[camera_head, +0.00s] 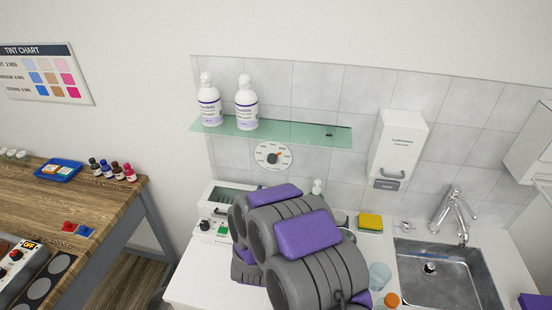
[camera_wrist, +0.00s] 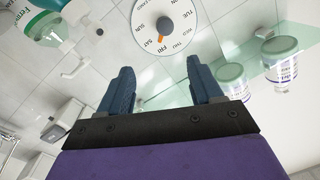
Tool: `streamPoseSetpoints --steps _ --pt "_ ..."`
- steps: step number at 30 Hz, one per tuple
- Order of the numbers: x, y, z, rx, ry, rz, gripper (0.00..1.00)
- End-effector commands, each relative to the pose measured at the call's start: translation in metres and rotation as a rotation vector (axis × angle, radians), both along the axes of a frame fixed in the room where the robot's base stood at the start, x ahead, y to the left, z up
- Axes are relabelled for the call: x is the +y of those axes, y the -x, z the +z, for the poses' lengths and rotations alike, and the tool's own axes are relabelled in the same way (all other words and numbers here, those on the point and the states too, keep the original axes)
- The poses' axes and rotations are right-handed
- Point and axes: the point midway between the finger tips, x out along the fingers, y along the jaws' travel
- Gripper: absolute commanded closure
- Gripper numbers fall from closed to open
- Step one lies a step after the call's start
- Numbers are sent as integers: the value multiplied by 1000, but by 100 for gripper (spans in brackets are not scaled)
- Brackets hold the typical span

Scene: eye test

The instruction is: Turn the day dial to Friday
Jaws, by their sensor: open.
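The day dial (camera_head: 272,155) is a round white plate with a dark knob on the tiled wall, below the glass shelf. In the wrist view the dial (camera_wrist: 165,25) is near the top, cut by the frame edge. Day names ring its grey knob. The knob's orange mark faces the bottom of the picture, by FRI and SAT, and looks closer to FRI; I cannot tell if it is exactly on it. My gripper (camera_wrist: 160,65) is open and empty, its two blue fingers apart and aimed at the dial without visible contact. The head view hides the fingers.
The glass shelf (camera_head: 300,130) with two pump bottles (camera_head: 246,104) sits just above the dial. A white dispenser (camera_head: 397,145) hangs to the right. A white device (camera_head: 218,215), a sponge (camera_head: 371,222) and a sink (camera_head: 440,275) are below.

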Motion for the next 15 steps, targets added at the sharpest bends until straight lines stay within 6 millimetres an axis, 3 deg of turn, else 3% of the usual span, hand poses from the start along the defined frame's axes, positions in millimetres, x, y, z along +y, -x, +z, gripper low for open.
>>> streamPoseSetpoints --steps 6,15 --pt "6 -31 -3 -4 6 0 35" --pt "-2 -86 -2 -3 3 -2 35"
